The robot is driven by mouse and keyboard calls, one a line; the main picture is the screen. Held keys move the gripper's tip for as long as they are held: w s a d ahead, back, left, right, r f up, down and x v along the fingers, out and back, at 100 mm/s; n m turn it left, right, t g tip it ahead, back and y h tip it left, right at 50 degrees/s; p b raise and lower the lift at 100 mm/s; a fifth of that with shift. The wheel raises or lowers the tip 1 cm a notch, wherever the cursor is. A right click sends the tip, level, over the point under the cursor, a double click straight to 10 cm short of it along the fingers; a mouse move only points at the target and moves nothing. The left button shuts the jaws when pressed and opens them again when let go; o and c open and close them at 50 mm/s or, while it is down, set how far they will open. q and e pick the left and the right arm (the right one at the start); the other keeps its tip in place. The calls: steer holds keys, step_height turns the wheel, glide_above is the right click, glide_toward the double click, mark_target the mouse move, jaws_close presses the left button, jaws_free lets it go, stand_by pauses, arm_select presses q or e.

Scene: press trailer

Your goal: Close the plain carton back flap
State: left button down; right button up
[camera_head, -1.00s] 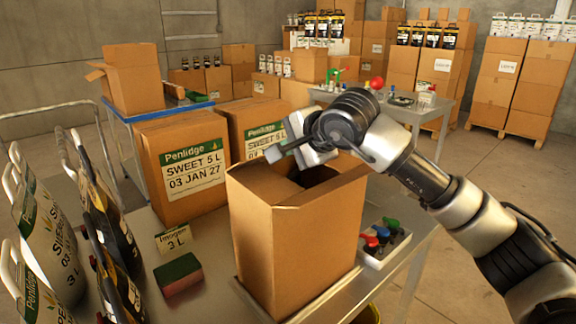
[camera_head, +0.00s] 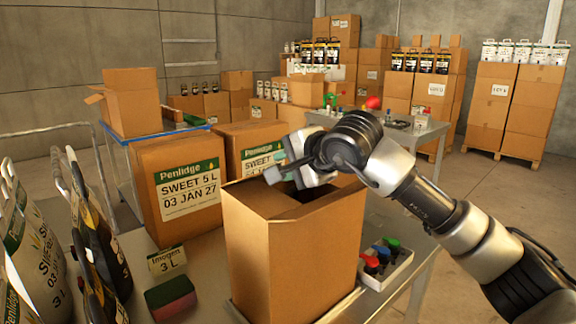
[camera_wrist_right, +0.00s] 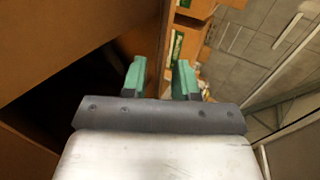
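The plain brown carton (camera_head: 290,258) stands upright on the metal table in the middle of the head view. Its top is partly open: a cardboard panel (camera_head: 262,198) lies over the left part and a dark gap shows beside it. My right gripper (camera_head: 274,176) is at the carton's back edge and hides much of the back flap. In the right wrist view its two green fingertips (camera_wrist_right: 160,80) are apart. My left gripper is not in view.
Labelled Penlidge cartons (camera_head: 180,180) stand close behind and left. A red and green sponge (camera_head: 170,297), a small Imogen sign (camera_head: 167,260) and several bottles (camera_head: 95,255) are at left. A tray of coloured-handled tools (camera_head: 386,262) sits right of the carton.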

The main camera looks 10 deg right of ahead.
steer(key=b+v, duration=0.2)
steer(key=v, duration=0.9)
